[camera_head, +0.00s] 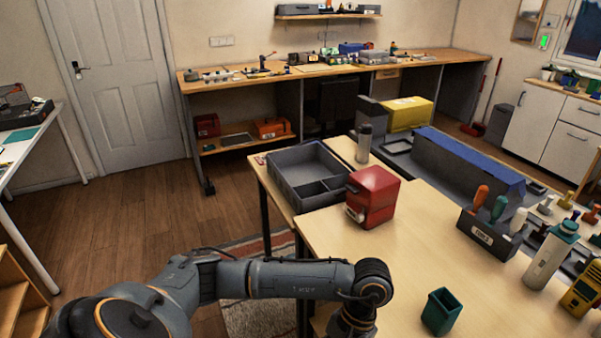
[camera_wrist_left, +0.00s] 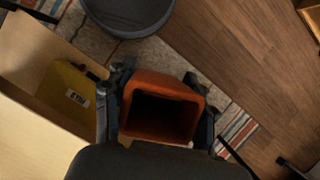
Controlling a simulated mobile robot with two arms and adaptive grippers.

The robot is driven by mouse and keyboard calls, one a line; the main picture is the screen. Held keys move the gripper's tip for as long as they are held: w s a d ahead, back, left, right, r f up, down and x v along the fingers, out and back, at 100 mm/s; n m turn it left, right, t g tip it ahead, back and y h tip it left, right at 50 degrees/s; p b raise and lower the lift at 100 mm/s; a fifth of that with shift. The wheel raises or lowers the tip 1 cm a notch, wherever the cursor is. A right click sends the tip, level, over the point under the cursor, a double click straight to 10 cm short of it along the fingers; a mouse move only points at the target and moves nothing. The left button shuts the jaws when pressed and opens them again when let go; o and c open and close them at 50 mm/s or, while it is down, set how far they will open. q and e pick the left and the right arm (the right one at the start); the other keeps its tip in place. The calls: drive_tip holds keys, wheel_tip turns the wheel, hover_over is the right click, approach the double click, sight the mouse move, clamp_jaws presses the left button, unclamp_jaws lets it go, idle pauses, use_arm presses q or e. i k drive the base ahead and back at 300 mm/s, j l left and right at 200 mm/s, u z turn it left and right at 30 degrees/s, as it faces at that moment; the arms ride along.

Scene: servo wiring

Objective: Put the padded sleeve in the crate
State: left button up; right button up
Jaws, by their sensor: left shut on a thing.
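My left gripper (camera_wrist_left: 160,108) is shut on an orange, hollow, rounded-square piece, which looks like the padded sleeve (camera_wrist_left: 134,130). Its dark open mouth faces the camera in the left wrist view, with a finger on each side. In the head view my left arm reaches along the near table edge and bends down at the bottom; the gripper and sleeve are out of that frame. The grey crate (camera_head: 284,185), open and divided into compartments, stands at the table's far left corner, beyond the arm. My right gripper is in neither view.
A red box (camera_head: 372,196) stands against the crate's right side. A green cup (camera_head: 441,311), a tool holder (camera_head: 487,237) and a bottle (camera_head: 551,255) are further right. The wrist view shows a dark round bin (camera_wrist_left: 128,18) and a yellow labelled thing (camera_wrist_left: 68,92).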

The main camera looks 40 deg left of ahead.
sight(306, 178)
drive_tip(key=i+j, duration=0.1)
drive_tip(key=j, duration=0.4)
drive_tip(key=i+j, duration=0.15)
drive_tip(key=j, duration=0.35)
drive_tip(key=i+j, duration=0.1)
drive_tip(key=j, duration=0.4)
drive_tip(key=i+j, duration=0.15)
drive_tip(key=j, duration=0.3)
drive_tip(key=i+j+z, duration=0.1)
drive_tip(key=j, duration=0.4)
